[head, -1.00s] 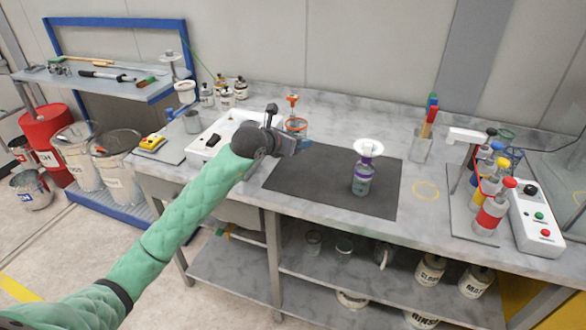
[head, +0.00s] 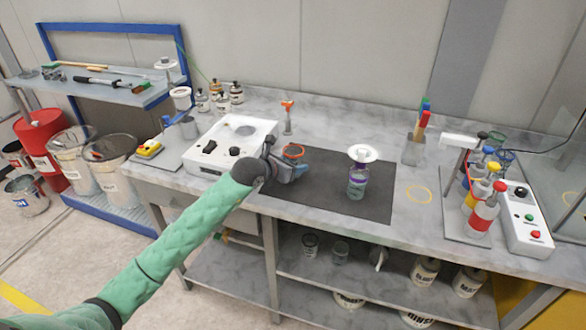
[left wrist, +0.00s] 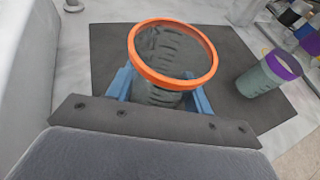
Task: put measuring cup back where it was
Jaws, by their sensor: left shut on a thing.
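The measuring cup (head: 293,152), clear with an orange rim, is held upright in my left gripper (head: 300,168). The cup is near the left part of the dark mat (head: 330,205); whether its base touches the mat is hidden. In the left wrist view the orange rim of the cup (left wrist: 158,76) sits between the blue fingers of the gripper (left wrist: 160,92), which are shut on it. A yellow ring (head: 418,194) is marked on the bare bench to the right of the mat. My right gripper is not in view.
A white device with knobs (head: 222,150) is on the left. An orange-topped item (head: 288,118) stands behind. Colour-banded bottles (head: 483,212) stand at right.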

